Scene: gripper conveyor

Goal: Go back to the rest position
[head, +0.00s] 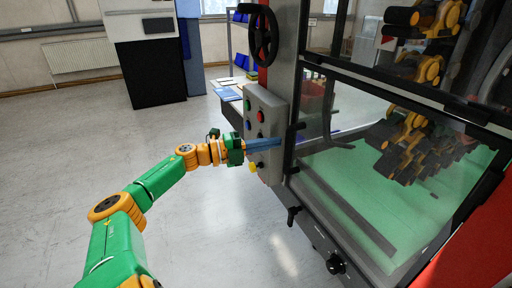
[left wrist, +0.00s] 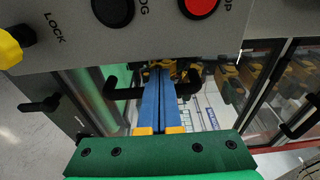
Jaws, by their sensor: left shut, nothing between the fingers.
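My left gripper (head: 278,142) is in front of the grey control panel (head: 265,103) on the machine, reaching across it from the left. Its blue fingers are shut together with nothing between them, and they also show in the left wrist view (left wrist: 160,76). In that view the fingertips lie below the panel's lower edge in the picture, near black handles. I cannot tell whether they touch anything. My right gripper is in neither view.
The panel carries a red button (left wrist: 199,5), a black button (left wrist: 113,10) and a yellow knob (left wrist: 12,45). A black handwheel (head: 264,36) is above it. The glass-fronted machine holds several yellow-and-black grippers (head: 405,140) over a green surface (head: 370,195). Open floor lies left.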

